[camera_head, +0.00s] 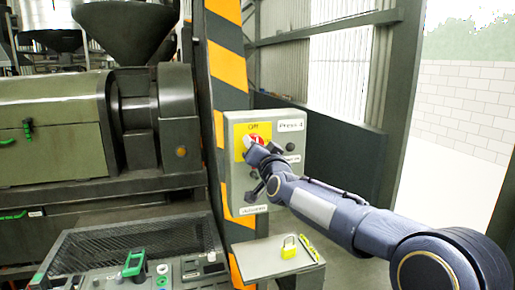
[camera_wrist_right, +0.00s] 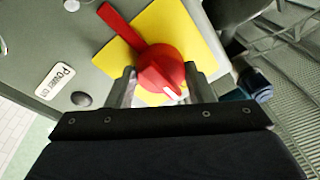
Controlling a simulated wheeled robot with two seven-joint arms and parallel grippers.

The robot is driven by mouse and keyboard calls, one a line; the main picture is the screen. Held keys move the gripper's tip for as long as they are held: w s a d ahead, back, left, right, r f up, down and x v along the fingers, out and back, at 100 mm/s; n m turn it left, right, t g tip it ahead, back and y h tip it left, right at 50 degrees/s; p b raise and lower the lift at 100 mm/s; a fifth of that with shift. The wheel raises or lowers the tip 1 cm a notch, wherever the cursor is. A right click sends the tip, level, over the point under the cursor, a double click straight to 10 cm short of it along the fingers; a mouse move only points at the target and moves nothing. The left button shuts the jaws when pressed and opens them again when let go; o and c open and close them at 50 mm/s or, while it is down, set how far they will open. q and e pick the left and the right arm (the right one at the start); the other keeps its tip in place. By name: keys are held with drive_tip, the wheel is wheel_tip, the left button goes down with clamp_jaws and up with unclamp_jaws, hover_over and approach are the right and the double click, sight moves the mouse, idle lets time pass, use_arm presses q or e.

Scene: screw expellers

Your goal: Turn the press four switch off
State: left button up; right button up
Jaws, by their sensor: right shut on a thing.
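The press four switch is a red rotary handle on a yellow plate (camera_head: 240,147), set high on a grey control box (camera_head: 233,187) labelled "Press 4". In the wrist view the red handle (camera_wrist_right: 122,27) has a long lever pointing up-left and a round hub with a white mark. My right gripper (camera_wrist_right: 160,82) has one finger on each side of the hub and is shut on it. In the head view my right gripper (camera_head: 259,150) reaches the switch from the right and hides part of it. An "Off" label shows above the switch. My left gripper is not in view.
A yellow padlock (camera_head: 289,247) stands on a grey ledge (camera_head: 262,262) below the box. A black button (camera_wrist_right: 81,98) and a "Power on" label (camera_wrist_right: 55,82) are beside the switch. A striped post (camera_head: 227,66) and press machinery (camera_head: 60,120) stand to the left.

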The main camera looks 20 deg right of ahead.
drive_tip(key=shift+f, duration=0.1)
drive_tip(key=o, duration=1)
drive_tip(key=shift+c, duration=0.2)
drive_tip(key=shift+s, duration=0.1)
drive_tip(key=shift+s, duration=0.35)
drive_tip(key=s+f+b, duration=0.1)
drive_tip(key=s, duration=0.6)
drive_tip(key=shift+d, duration=0.15)
